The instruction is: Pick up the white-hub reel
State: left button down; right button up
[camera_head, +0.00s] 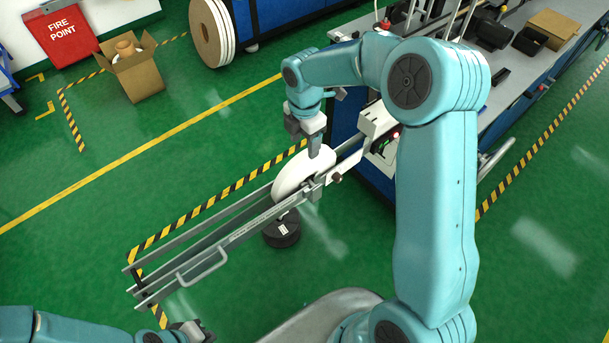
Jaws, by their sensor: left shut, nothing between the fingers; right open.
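A large white disc-shaped reel (300,174) stands on edge between the grey rails of the payoff frame (215,240). A small black reel (282,232) with a white patch sits on the green floor just below the rails. I cannot tell for certain which one has the white hub, as the white reel's hub is hidden. My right gripper (314,150) points down at the upper edge of the white reel; it is open, its finger gap hard to see. My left gripper (195,332) is shut and empty at the bottom edge, well apart from both reels.
A blue-sided machine bench (350,125) stands behind and right of the rails. An open cardboard box (133,75) and a red fire point sign (62,32) are at upper left. A big reel (210,32) stands at the back. The floor left of the rails is clear.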

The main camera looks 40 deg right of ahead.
aim_at(305, 152)
jog(key=shift+s+f, duration=0.15)
jog(key=shift+f, duration=0.25)
notch_tip(305, 152, down, 4)
jog(key=shift+f+p, duration=0.25)
jog(key=shift+p, duration=0.45)
jog(key=shift+c, duration=1.2)
grip_shut()
jog(key=shift+r, duration=0.1)
